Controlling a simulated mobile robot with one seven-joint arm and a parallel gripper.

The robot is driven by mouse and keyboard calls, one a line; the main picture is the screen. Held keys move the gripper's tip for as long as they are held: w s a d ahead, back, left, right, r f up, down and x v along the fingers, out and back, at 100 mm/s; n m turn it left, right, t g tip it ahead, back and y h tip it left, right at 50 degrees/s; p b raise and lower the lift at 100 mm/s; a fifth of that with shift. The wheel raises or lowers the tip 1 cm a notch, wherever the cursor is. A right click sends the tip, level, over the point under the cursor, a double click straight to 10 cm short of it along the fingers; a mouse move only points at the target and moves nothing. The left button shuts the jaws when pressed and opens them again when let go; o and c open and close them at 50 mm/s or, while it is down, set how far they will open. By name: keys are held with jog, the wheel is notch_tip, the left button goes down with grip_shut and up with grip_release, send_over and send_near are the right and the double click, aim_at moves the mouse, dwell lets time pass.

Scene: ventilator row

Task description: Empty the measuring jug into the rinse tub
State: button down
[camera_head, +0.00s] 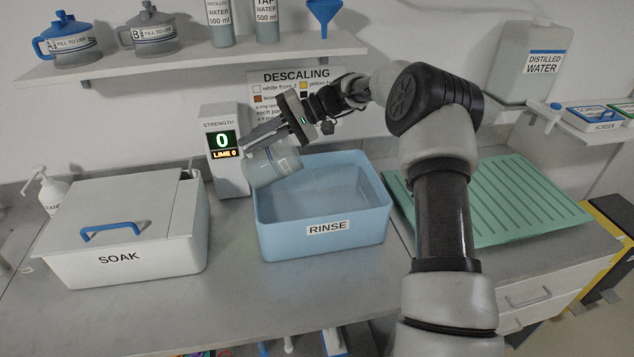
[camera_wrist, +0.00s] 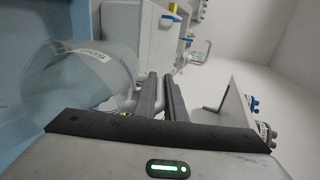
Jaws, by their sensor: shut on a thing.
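The measuring jug (camera_head: 271,164) is a clear, greyish vessel with a white label. It is tilted over the left rear part of the blue rinse tub (camera_head: 325,243), which is labelled RINSE. My gripper (camera_head: 248,142) is shut on the jug's handle, at the jug's upper left. In the wrist view the gripper's fingers (camera_wrist: 163,96) close on the handle, and the jug (camera_wrist: 75,88) lies to their left with its label showing. The tub's inside looks pale blue; I cannot tell how much liquid is in the tub or the jug.
A lidded white SOAK box (camera_head: 124,262) stands left of the tub. A strength meter (camera_head: 222,150) reading 0 and LIME 0 stands behind, close to the gripper. A green ridged drainer (camera_head: 500,195) lies to the right. A shelf (camera_head: 190,59) with jugs and bottles runs above.

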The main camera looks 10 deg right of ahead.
aim_at(286, 138)
jog(key=shift+d+r+y, duration=0.15)
jog(key=shift+d+y, duration=0.4)
jog(key=shift+y, duration=0.05)
dwell(1.1)
jog(key=shift+d+y+b, duration=0.45)
jog(key=shift+d+y, duration=0.35)
jog(key=shift+d, duration=0.85)
dwell(0.8)
jog(key=shift+d+r+y+b, duration=0.3)
jog(key=shift+d+y+b, duration=0.15)
jog(key=shift+d, duration=0.15)
jog(key=shift+d+r+y+b, duration=0.3)
jog(key=shift+d+r+y, duration=0.05)
jog(key=shift+d+y, duration=0.2)
jog(key=shift+d+r+y+b, duration=0.3)
jog(key=shift+d+y+b, duration=0.1)
jog(key=shift+d, duration=0.2)
dwell(1.3)
